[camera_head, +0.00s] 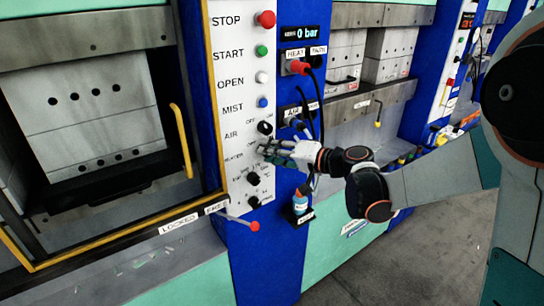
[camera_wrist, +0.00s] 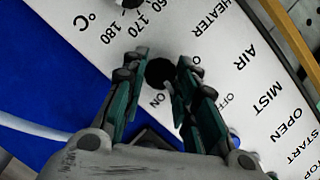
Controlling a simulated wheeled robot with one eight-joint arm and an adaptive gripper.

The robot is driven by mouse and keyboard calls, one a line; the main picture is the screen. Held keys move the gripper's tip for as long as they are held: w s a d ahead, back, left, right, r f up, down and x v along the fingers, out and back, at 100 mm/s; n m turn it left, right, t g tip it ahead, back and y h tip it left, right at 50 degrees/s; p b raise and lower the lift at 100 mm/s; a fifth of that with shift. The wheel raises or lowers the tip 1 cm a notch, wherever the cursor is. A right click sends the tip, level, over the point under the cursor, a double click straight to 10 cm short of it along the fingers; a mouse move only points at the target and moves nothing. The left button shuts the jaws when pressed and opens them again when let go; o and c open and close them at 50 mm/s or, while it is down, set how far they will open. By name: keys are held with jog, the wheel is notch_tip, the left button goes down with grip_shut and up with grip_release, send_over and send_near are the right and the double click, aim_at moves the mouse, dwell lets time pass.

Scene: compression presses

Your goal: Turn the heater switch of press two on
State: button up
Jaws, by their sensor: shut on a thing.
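The white control panel (camera_head: 236,85) has a column of buttons and black knobs. The heater switch is a black knob beside the HEATER label; in the wrist view its round face (camera_wrist: 160,72) shows between my fingers, with ON and OFF printed next to it. My gripper (camera_head: 266,152) reaches the panel from the right and is shut on this knob, its green-padded fingers on either side. In the head view the fingers hide the knob. I cannot tell which way it points. The air switch (camera_head: 265,127) sits just above, free of my fingers.
Below my gripper are the temperature knob (camera_head: 253,178), another black knob (camera_head: 254,201) and a red-tipped lever (camera_head: 255,226). Cables hang beside the HEAT plug (camera_head: 299,67) to the right. A small blue bottle (camera_head: 300,204) stands below my wrist. A yellow handle (camera_head: 181,140) is left.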

jog(key=shift+f+m+y+b, duration=0.2)
jog(key=shift+m+y+b, duration=0.55)
jog(key=shift+m, duration=0.45)
jog(key=o, duration=1)
jog(key=shift+o, duration=0.2)
jog(key=shift+d, duration=0.1)
jog(key=v, duration=1.2)
jog(key=shift+s, duration=0.15)
